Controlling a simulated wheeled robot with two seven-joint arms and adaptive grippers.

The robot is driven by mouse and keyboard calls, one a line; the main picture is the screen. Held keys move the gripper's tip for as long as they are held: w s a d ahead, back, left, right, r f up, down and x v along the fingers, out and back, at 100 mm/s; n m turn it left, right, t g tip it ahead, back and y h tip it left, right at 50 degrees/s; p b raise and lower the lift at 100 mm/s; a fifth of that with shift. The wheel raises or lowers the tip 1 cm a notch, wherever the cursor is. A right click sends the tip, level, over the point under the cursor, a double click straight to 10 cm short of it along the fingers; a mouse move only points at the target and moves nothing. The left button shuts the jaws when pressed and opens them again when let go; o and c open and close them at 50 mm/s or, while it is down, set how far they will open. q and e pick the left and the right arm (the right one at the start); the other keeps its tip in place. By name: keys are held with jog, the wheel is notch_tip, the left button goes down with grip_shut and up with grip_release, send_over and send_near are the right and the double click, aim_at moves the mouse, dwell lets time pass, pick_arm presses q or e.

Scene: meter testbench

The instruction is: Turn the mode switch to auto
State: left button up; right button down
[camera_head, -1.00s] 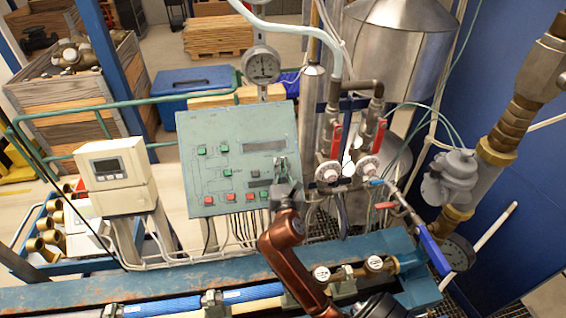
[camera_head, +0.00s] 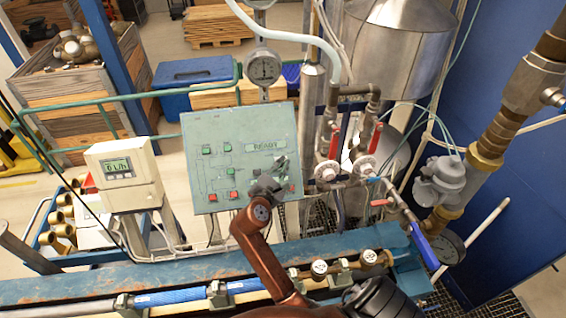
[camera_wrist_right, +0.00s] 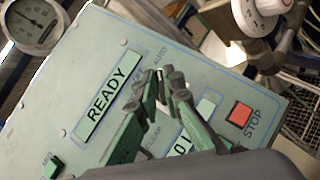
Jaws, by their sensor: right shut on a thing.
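The grey-green control panel (camera_head: 225,125) stands at the middle of the head view. Its display (camera_head: 264,147) reads READY. My right gripper (camera_head: 278,170) is at the panel's right side, below the display. In the right wrist view, the gripper's fingertips (camera_wrist_right: 167,80) are shut together just below the AUTO label (camera_wrist_right: 160,55), beside the READY display (camera_wrist_right: 113,92). The mode switch is mostly hidden between the fingers, so its pointing direction cannot be told. My left gripper is not in view.
A red STOP button (camera_wrist_right: 239,114) sits right of the fingers in the wrist view. Valves with red handles (camera_head: 334,140) stand right of the panel. A meter box (camera_head: 125,175) showing 0 L/h stands left. A blue pipe bench (camera_head: 100,285) runs in front.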

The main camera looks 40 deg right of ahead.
jog(key=shift+f, duration=0.4)
jog(key=c, duration=2.1)
grip_release()
jog(key=shift+r, duration=0.15)
jog(key=shift+r, duration=0.15)
jog(key=shift+r, duration=5)
